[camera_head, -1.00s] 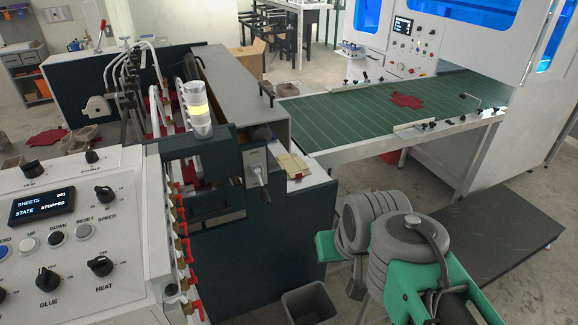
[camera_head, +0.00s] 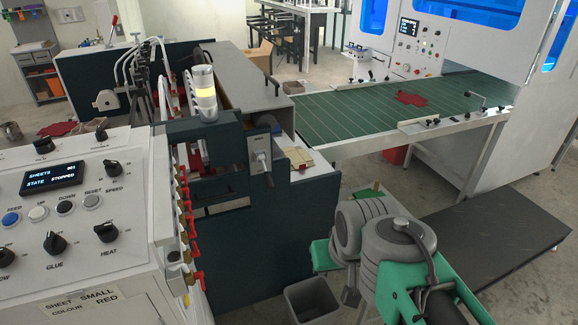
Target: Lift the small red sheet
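A small red sheet (camera_head: 411,98), cut in a cross-like outline, lies flat on the green conveyor belt (camera_head: 340,112) at the right of the head view. Another red sheet (camera_head: 58,128) lies low at the far left, partly hidden behind the control panel. My arm, grey and green, shows at the bottom right, well short of the belt. My gripper is not visible in this view.
The control panel (camera_head: 75,200) at the left reads "STATE STOPPED" and bears a label "SHEET SMALL COLOUR RED" (camera_head: 85,303). A dark machine with a beacon (camera_head: 204,95) stands in the middle. A grey bin (camera_head: 312,299) and a dark platform (camera_head: 500,235) are on the floor.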

